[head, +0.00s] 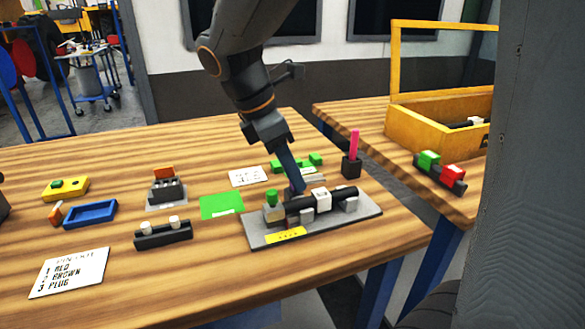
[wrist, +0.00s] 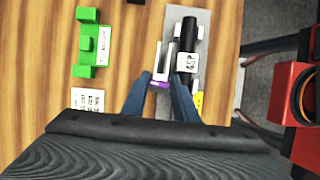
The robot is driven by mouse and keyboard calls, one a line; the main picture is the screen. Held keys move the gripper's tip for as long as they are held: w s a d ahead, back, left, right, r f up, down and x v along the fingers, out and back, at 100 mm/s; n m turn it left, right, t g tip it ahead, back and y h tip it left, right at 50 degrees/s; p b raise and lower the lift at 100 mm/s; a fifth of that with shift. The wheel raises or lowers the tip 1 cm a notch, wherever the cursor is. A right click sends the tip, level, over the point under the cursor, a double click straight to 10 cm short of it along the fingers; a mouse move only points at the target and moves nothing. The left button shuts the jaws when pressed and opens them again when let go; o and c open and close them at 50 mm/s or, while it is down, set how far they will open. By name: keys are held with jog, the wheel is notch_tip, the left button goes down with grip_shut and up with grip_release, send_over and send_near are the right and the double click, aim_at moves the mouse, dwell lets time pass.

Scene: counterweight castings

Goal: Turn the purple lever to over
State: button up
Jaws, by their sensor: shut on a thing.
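A grey base plate (head: 365,217) on the wooden table carries a black cylinder (head: 343,195) with a white label block (head: 321,200). My gripper (head: 294,186) reaches down onto the back left of this plate. In the wrist view its two blue fingers (wrist: 161,90) stand on either side of the purple lever (wrist: 159,84), shut on it. Pale upright pieces stand beside the purple part, next to the cylinder (wrist: 189,35). In the head view the lever is hidden by the fingers and the fixture. I cannot read the lever's position marks.
A green-topped part (head: 271,197) and yellow label (head: 286,235) are at the plate's left. Close behind are a green bracket (head: 315,159) and a pink stick in a black block (head: 351,165). A blue tray (head: 90,214) lies left. Bare wood shows at front.

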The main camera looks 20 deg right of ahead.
jog(key=m+p, duration=0.2)
jog(key=m+g+p, duration=0.1)
jog(key=p, duration=0.2)
jog(key=shift+r+m+g, duration=0.2)
jog(key=shift+m+g, duration=0.1)
jog(key=shift+m, duration=0.1)
jog(key=m+p, duration=0.2)
jog(key=m+g+y+p, duration=0.1)
jog(key=m+p, duration=0.1)
jog(key=shift+m+g+p, duration=0.3)
jog(key=shift+p, duration=0.1)
jog(key=m+p, duration=0.1)
jog(key=m, duration=0.1)
jog(key=m+y+p, duration=0.1)
jog(key=m+p, duration=0.1)
jog(key=shift+d+f+m+g+y, duration=0.1)
jog(key=shift+m+g+y, duration=0.2)
jog(key=shift+g, duration=0.1)
jog(key=shift+w+f+m+y+p, duration=0.1)
jog(key=shift+m+y+p, duration=0.8)
jog(key=shift+m+p, duration=0.85)
jog(key=shift+m+b, duration=0.35)
jog(key=shift+m, duration=0.1)
jog(key=o, duration=1.1)
jog(key=shift+c, duration=0.2)
